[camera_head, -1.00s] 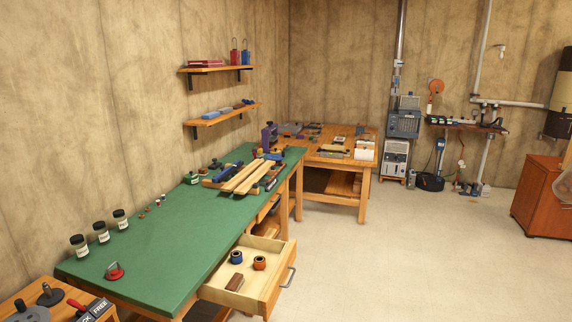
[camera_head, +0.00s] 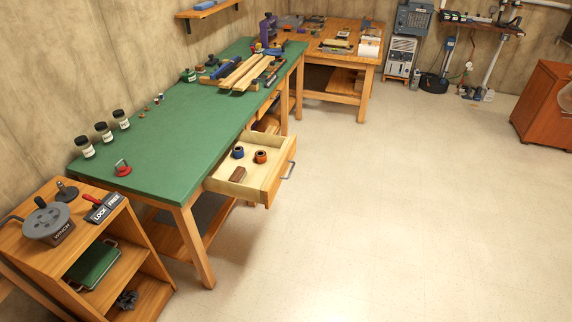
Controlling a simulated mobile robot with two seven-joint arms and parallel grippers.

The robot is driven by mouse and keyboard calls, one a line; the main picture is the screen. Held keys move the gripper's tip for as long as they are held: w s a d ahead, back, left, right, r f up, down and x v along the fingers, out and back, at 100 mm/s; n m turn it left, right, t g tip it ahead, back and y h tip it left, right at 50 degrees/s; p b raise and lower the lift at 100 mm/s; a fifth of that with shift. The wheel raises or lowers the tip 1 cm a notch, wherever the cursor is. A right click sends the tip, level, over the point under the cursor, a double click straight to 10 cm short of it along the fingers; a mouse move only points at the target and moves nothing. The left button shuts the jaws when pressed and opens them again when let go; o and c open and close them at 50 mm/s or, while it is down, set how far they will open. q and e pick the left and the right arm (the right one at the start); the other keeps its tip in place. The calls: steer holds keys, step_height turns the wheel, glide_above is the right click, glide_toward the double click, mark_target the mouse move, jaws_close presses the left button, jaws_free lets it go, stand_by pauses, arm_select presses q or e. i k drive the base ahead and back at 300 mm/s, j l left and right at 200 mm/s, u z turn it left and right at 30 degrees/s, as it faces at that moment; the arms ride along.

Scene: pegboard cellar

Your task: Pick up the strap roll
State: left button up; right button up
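An open wooden drawer (camera_head: 272,187) sticks out from the front of the green-topped workbench (camera_head: 190,115). Inside it lie a small blue roll (camera_head: 238,153), a small orange roll (camera_head: 261,156) and a brown block (camera_head: 238,174). The two rolls sit side by side near the back of the drawer, and the block is nearer the front left. I cannot tell which roll is the strap roll. Neither of my grippers is in view.
A low wooden shelf unit (camera_head: 145,240) stands at the lower left, with a grey winch-like device (camera_head: 48,222) and a LOCK/FREE sign (camera_head: 104,208) on top. Boards (camera_head: 245,72) and jars lie on the bench. The pale floor (camera_head: 400,200) to the right is clear.

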mark_target(261, 157)
steer(key=u, duration=1.5)
steer(key=i+l, duration=0.2)
steer(key=l, duration=0.2)
steer(key=i+l, duration=0.15)
steer(key=l, duration=0.25)
steer(key=i+l, duration=0.2)
steer(key=l, duration=0.2)
steer(key=i+l, duration=0.15)
steer(key=l, duration=0.25)
steer(key=i+l+z, duration=0.1)
steer(key=l, duration=0.3)
steer(key=i+l, duration=0.55)
steer(key=i, duration=0.3)
